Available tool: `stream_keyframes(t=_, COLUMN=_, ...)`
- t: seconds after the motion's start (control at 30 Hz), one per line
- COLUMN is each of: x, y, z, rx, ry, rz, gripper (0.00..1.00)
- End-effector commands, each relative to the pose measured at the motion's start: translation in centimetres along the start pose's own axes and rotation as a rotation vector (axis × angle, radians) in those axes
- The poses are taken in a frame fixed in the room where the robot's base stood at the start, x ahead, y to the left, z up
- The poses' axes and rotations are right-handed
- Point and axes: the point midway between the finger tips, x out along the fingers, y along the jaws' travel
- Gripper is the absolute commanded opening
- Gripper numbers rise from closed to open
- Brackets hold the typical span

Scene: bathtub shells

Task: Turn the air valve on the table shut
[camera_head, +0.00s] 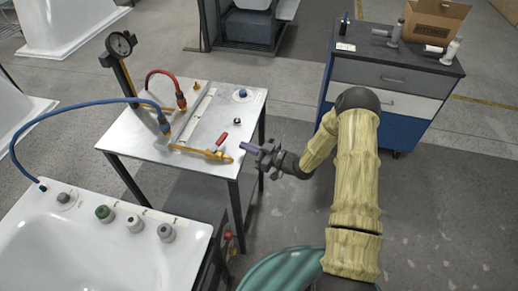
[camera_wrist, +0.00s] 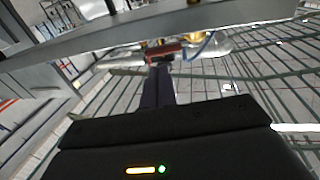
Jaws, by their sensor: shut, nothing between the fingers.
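The air valve stands near the right front edge of the white table (camera_head: 150,125). Its red lever handle (camera_head: 222,139) sticks up beside a yellow pipe fitting (camera_head: 215,154). In the wrist view a red handle (camera_wrist: 165,53) lies just beyond my fingertips, with brass parts behind it. My gripper (camera_head: 243,147) is shut and empty at the table's right front corner, pointing left toward the valve. Its dark fingers (camera_wrist: 158,72) lie together in the wrist view. I cannot tell whether the fingertips touch the handle.
A blue hose (camera_head: 75,108) and a red hose (camera_head: 163,74) join fittings on the table. A pressure gauge (camera_head: 120,44) stands at its back left. A white tub (camera_head: 100,255) lies in front. A drawer cabinet (camera_head: 390,75) stands at the back right. Open floor lies between.

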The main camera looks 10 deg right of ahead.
Motion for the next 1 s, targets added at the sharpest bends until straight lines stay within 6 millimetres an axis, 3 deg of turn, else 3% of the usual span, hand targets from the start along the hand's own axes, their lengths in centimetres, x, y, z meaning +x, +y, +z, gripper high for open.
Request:
stream_keyframes(t=0.2, x=3.9, y=-0.1, z=-0.2, rx=0.000, ry=0.000, rz=-0.001, gripper=0.00)
stream_keyframes(t=0.33, x=5.3, y=0.0, z=-0.2, rx=-0.001, ry=0.000, rz=-0.001, gripper=0.00)
stream_keyframes(t=1.0, x=6.5, y=0.3, z=0.4, rx=-0.002, ry=0.000, rz=0.000, gripper=0.00)
